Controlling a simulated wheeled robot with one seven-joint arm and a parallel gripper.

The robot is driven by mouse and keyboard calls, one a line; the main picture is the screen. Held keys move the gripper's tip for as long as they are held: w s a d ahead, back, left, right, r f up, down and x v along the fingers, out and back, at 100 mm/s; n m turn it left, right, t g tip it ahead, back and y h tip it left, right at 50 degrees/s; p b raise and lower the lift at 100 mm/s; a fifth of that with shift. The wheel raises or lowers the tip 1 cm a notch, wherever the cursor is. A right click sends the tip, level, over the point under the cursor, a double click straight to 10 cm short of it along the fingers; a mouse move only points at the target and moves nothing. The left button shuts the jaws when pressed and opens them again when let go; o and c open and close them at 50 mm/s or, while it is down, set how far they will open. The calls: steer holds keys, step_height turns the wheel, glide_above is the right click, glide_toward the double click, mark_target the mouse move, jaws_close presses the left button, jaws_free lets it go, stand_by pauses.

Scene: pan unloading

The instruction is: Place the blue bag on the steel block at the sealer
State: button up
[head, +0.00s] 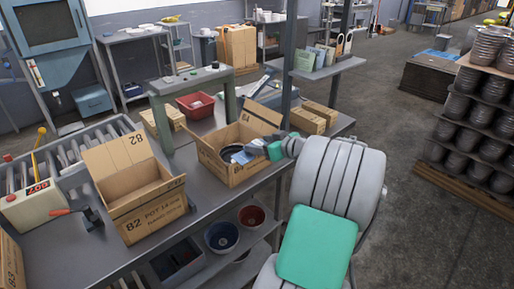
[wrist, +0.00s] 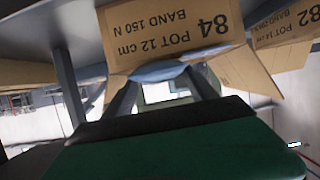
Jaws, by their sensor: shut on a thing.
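My gripper (head: 250,152) is at the right side of an open carton (head: 222,176) on the bench, its fingers reaching over the carton's edge. The blue bag (head: 240,158) shows small and pale blue at the fingertips. In the wrist view the blue bag (wrist: 160,71) sits between the two dark fingers of my gripper (wrist: 165,84), which are shut on it. The bag is partly hidden by the fingers there. A carton marked 84 (wrist: 170,35) is just behind the bag. I cannot clearly make out the steel block or say which machine is the sealer.
A dark round pan (head: 229,153) is in the open carton. A post (head: 289,60) rises near the arm.

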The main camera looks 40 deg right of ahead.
jaws_close()
steer(key=shift+r, duration=0.1)
